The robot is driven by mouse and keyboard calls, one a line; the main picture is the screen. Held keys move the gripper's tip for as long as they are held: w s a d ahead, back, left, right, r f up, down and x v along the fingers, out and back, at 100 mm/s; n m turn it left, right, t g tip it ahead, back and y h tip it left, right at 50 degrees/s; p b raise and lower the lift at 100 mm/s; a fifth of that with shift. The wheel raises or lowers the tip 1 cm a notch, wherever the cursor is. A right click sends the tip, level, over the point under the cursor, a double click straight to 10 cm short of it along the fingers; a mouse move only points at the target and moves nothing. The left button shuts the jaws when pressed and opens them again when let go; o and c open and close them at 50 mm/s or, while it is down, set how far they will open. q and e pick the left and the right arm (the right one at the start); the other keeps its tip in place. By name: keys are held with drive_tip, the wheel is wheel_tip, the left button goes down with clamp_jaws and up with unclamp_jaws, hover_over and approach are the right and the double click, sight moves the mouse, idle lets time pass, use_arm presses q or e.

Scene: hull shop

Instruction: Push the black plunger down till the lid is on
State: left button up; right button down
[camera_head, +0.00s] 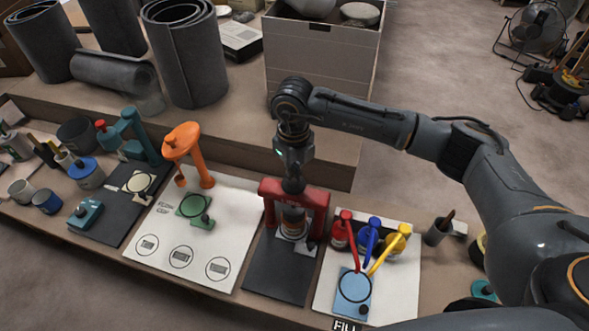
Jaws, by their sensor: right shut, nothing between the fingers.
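A red press frame (319,200) stands on a dark mat (268,275) in the middle of the bench. My right gripper (293,186) is shut and points down over the middle of its crossbar. The black plunger is largely hidden by the gripper, and I cannot tell its dark top from the fingertips. Under the crossbar stands a small container (293,228) with an orange-brown band, between the frame's legs. A grey round part shows just above it. Whether the lid is seated on it is too small to tell. My left gripper is out of view.
Right of the press, a white board (392,290) holds red, blue and yellow pump bottles and a blue pad. To the left are an orange stand (184,141) on a white sheet and a teal press (133,125). A large grey box (322,65) stands behind.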

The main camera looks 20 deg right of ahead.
wheel_tip(320, 180, up, 10)
drive_tip(key=p, duration=0.5)
idle(0.4)
drive_tip(key=shift+f, duration=0.15)
